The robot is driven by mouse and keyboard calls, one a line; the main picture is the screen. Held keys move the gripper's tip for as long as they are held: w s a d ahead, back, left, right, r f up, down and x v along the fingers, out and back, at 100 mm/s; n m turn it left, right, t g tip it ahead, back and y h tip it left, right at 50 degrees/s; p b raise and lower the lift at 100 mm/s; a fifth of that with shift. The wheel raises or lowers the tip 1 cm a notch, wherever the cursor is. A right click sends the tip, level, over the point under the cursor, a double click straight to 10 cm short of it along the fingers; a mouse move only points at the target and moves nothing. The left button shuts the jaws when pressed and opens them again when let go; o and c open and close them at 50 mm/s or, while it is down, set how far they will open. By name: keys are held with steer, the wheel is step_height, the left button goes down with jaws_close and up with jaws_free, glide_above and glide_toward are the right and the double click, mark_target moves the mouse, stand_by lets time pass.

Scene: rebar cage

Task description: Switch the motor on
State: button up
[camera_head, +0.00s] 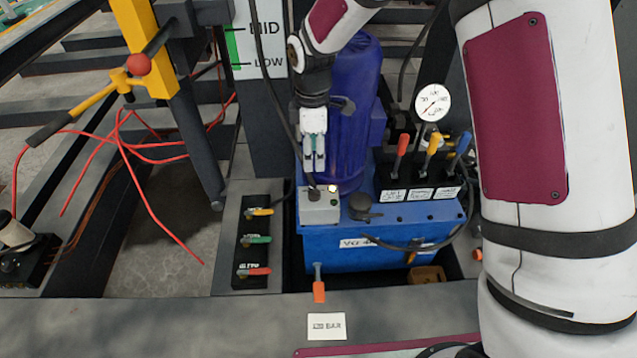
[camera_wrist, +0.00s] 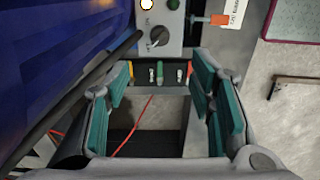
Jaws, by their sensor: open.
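The blue motor (camera_head: 356,110) stands upright on the blue hydraulic unit (camera_head: 300,252). A small grey switch box (camera_head: 320,212) sits on the unit's left front corner, with a dark rotary knob and a bright lamp (camera_head: 332,189). In the wrist view, the box (camera_wrist: 172,20) shows at the top with its knob (camera_wrist: 157,38), small lettering beside it and a green button. My gripper (camera_head: 314,168) points down just above the box. In the wrist view, its teal-padded fingers (camera_wrist: 161,78) are apart and empty, with the knob beyond them. The lettering and knob setting are too small to read surely.
Red, yellow and blue levers (camera_head: 433,150) and a pressure gauge (camera_head: 432,102) stand right of the motor. A black cap (camera_head: 362,207) is close right of the box. A panel with three coloured valve handles (camera_head: 256,240) lies to the left. A grey beam (camera_head: 180,325) crosses the front.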

mark_target(314, 190)
step_height(314, 190, down, 14)
steer(key=b, duration=0.2)
steer(key=shift+r+b, duration=0.1)
steer(key=shift+b, duration=0.2)
steer(key=c, duration=1.2)
